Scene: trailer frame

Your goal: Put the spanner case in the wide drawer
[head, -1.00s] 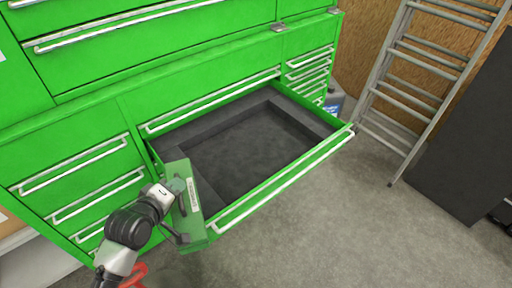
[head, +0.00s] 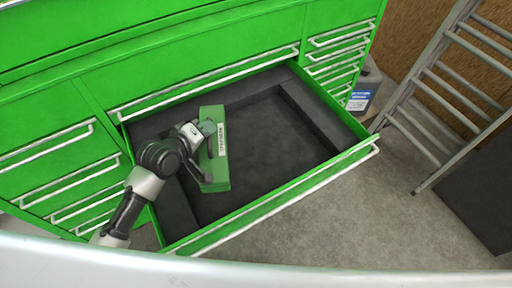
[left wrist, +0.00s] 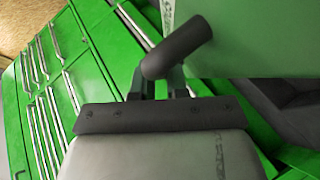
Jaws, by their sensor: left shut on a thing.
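The spanner case (head: 216,170) is a green box with a white label and a dark handle. My left gripper (head: 208,132) is shut on it, seemingly by the handle, and holds it over the left part of the open wide drawer (head: 270,209). I cannot tell whether the case touches the drawer floor. The drawer is green outside with a dark, otherwise empty inside. In the left wrist view, the case (left wrist: 260,40) fills the upper right, beside the dark handle (left wrist: 178,48) at the gripper. My right gripper is not in view.
The green cabinet (head: 60,110) has closed drawers left and right of the open one. A canister with a blue label (head: 362,97) stands right of the cabinet. A ladder (head: 440,120) leans farther right. A pale bar blurs across the bottom foreground. The drawer's right side is free.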

